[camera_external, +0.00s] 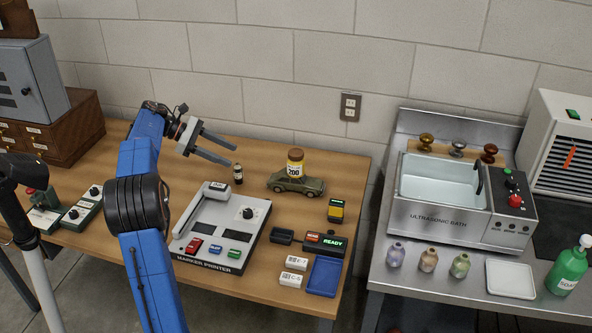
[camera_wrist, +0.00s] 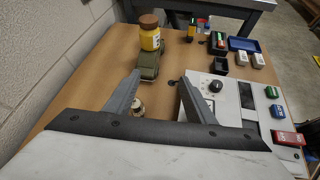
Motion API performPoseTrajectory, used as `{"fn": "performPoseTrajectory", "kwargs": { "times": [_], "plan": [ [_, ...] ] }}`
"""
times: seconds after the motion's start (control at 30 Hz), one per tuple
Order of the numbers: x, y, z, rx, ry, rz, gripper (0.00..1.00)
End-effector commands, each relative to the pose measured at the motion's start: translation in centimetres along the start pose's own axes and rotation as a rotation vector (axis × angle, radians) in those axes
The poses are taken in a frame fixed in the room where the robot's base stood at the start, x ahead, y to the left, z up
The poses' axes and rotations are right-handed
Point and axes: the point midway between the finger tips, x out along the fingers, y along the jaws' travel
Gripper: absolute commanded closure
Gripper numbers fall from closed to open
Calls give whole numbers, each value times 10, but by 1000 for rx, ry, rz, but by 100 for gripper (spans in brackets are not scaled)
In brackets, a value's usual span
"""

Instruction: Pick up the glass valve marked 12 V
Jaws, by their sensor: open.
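A small dark upright piece with a pale band (camera_external: 238,174) stands on the wooden bench, left of the green toy car. It may be the glass valve, but I cannot read a 12 V mark on it. In the wrist view a small pale-topped piece (camera_wrist: 138,108), probably the same one, shows beside the left finger, on its inner side. My gripper (camera_external: 233,155) is open and empty, its fingers above the bench pointing toward the small piece. The wrist view also shows the spread fingers of my gripper (camera_wrist: 160,74). I cannot tell the height gap.
A yellow jar (camera_external: 295,163) marked 200 stands on the green car (camera_external: 296,185). The marker printer (camera_external: 222,228) lies in front of the small piece. Labelled blocks and a blue tray (camera_external: 325,277) are at front right. The block wall (camera_external: 265,50) is behind.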

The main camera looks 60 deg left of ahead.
Motion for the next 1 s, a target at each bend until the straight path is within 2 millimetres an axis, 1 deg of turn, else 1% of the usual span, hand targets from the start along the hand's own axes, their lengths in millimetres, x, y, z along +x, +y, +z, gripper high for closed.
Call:
{"fn": "performPoseTrajectory", "kwargs": {
  "times": [0.03, 0.13, 0.23, 0.43, 0.5, 0.6, 0.7, 0.77, 0.87, 1.0],
  "plan": [
    [-16, 8, -15, -39, -21, 24, 50],
    [-39, 19, -35, -96, -56, 57, 50],
    [-56, 26, -51, -138, -82, 82, 50],
    [-80, 34, -72, -192, -120, 114, 50],
    [-70, 32, -84, -193, -120, 111, 50],
    [-61, 29, -100, -193, -119, 110, 50],
    [-54, 28, -110, -191, -118, 110, 50],
    [-50, 28, -112, -189, -117, 111, 50],
    [-38, 29, -111, -188, -118, 109, 50],
    [-13, 32, -108, -188, -118, 108, 50]
  ]
}}
